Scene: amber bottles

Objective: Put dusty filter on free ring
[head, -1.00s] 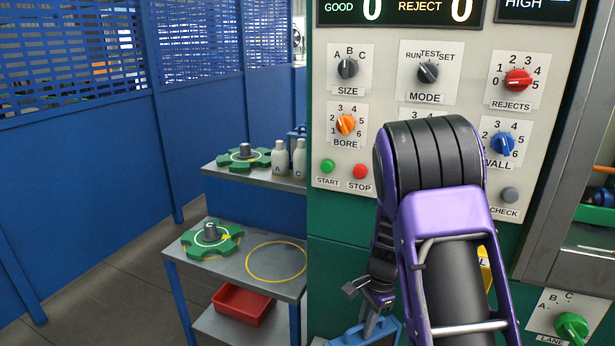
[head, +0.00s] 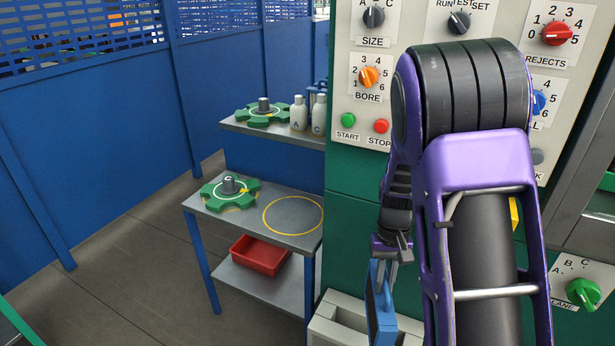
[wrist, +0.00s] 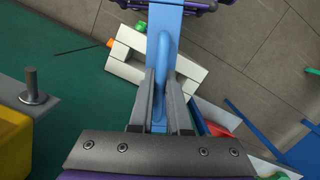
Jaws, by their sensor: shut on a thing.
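My gripper (head: 388,256) is shut on the handle of a blue-framed filter (head: 381,308), low in the middle of the head view. In the wrist view my gripper (wrist: 160,88) has its fingers closed about the blue handle, and the filter (wrist: 164,22) shows edge-on. Its face is hidden, so I cannot see dust. A yellow ring (head: 265,222) is painted on the grey lower table's right side, with nothing on it. The filter is right of and below this ring, apart from the table.
A green star-shaped part (head: 229,193) stands left of the ring. The upper shelf (head: 238,128) holds another green part and two bottles. A red bin (head: 260,256) sits below. A white slotted block (head: 345,322) is beside the filter. The machine panel (head: 425,65) is close to my arm.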

